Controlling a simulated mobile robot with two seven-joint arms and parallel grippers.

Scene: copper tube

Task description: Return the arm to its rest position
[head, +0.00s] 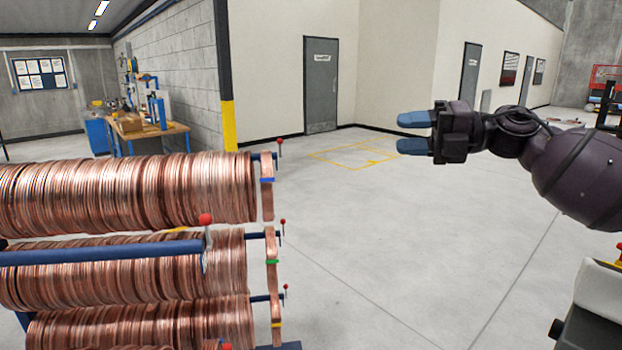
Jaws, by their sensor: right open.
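My right gripper (412,132) shows at the right, with its two blue fingers apart and nothing between them. It points left, held in the air over the open floor. Its dark arm comes in from the right edge. The copper tube coils (128,190) hang in stacked rows on a rack at the left, well apart from the gripper. My left gripper is not in view.
The rack's blue bar (100,252) with a red knob (205,219) juts across the coils. Several red-tipped pins stand at the rack's right end. A workbench (150,130) is at the back left. The grey floor (400,230) between rack and arm is clear.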

